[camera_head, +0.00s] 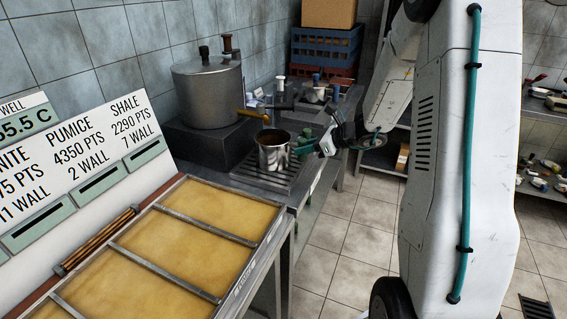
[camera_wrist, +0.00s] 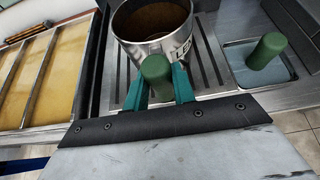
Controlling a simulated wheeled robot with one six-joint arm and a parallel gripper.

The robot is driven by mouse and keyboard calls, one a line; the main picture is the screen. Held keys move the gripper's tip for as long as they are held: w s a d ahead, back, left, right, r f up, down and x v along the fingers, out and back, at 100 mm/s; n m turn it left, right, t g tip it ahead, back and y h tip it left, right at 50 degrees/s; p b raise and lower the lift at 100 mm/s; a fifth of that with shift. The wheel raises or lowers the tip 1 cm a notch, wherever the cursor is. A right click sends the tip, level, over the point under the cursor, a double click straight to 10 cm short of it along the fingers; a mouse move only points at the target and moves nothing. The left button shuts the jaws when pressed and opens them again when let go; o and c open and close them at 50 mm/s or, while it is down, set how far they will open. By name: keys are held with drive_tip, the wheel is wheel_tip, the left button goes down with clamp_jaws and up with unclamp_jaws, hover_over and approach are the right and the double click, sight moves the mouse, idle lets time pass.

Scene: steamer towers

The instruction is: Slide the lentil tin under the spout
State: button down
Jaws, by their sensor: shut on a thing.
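A metal tin (camera_head: 273,155) stands upright on a slotted metal grate (camera_head: 262,178) in the head view. In the wrist view the tin (camera_wrist: 126,27) has a brown inside and a partly hidden label on its side. My gripper (camera_head: 304,148) is at the tin's right side. In the wrist view its teal fingers (camera_wrist: 158,82) are shut on a green upright grip (camera_wrist: 155,70) beside the tin's wall. The spout (camera_head: 255,115), a brassy piece on a large steel urn (camera_head: 208,95), points over toward the tin's rim. I cannot tell whether it is exactly above the opening.
A second green knob (camera_wrist: 266,50) stands on a bluish plate to the right in the wrist view. A tray with yellow panels (camera_head: 190,240) is in front. Small fittings (camera_head: 318,95) and a blue crate (camera_head: 326,48) are behind. Floor is open to the right.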

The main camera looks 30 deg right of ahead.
drive_tip(key=shift+w+d, duration=0.2)
drive_tip(key=shift+w, duration=1.05)
drive_tip(key=c, duration=1.1)
unclamp_jaws()
